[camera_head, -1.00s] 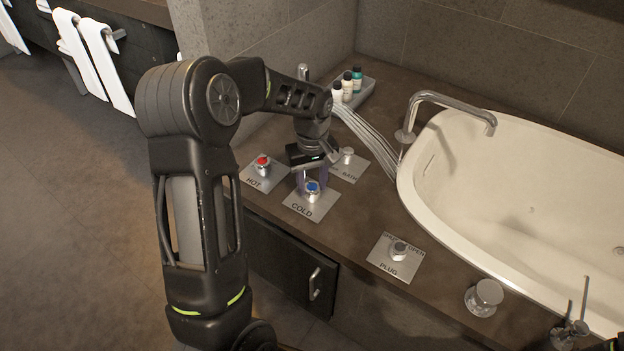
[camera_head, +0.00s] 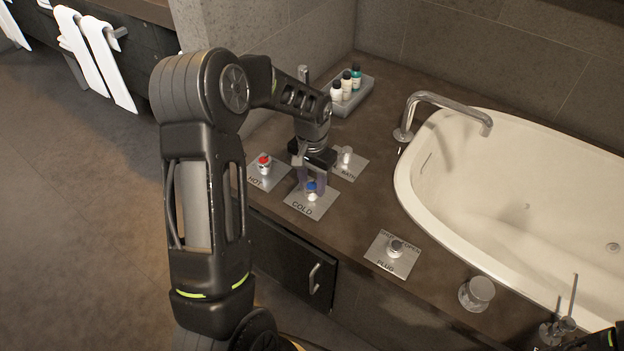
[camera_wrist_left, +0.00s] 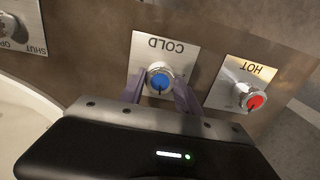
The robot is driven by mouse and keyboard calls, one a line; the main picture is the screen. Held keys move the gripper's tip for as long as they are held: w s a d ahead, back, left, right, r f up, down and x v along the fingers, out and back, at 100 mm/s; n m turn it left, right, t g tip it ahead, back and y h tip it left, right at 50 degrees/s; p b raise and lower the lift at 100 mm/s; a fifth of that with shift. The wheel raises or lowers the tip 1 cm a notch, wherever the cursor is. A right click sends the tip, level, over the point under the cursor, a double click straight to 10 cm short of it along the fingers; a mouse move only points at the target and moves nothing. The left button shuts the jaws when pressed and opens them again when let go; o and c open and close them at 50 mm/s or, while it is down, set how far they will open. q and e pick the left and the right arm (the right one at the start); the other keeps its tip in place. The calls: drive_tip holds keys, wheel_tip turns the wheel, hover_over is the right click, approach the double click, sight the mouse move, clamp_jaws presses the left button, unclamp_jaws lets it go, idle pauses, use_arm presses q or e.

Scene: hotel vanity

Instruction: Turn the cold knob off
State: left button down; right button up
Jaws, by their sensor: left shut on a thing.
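The cold knob (camera_head: 311,187), with a blue cap, stands on a square metal plate marked COLD (camera_head: 303,207) on the brown tub surround. My left gripper (camera_head: 311,181) reaches down over it and is shut on it, with purplish fingers on either side. In the left wrist view the blue cap of the cold knob (camera_wrist_left: 160,81) sits between the fingertips of my left gripper (camera_wrist_left: 160,92), with a dark mark near its edge. The fingers partly hide the knob's sides.
The red-capped hot knob (camera_head: 264,165) is close to the left and the bath knob (camera_head: 347,155) is close behind. The plug knob (camera_head: 395,248), white tub (camera_head: 520,210), spout (camera_head: 440,98) and bottle tray (camera_head: 352,103) stand farther off.

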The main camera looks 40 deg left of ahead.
sight(312, 186)
use_arm(q)
drive_tip(key=shift+m, duration=1.1)
drive_tip(key=c, duration=0.9)
unclamp_jaws()
drive_tip(key=shift+o, duration=0.2)
drive_tip(key=shift+r, duration=0.15)
wheel_tip(312, 186, up, 8)
drive_tip(key=shift+f+p, duration=0.2)
drive_tip(key=shift+p, duration=0.5)
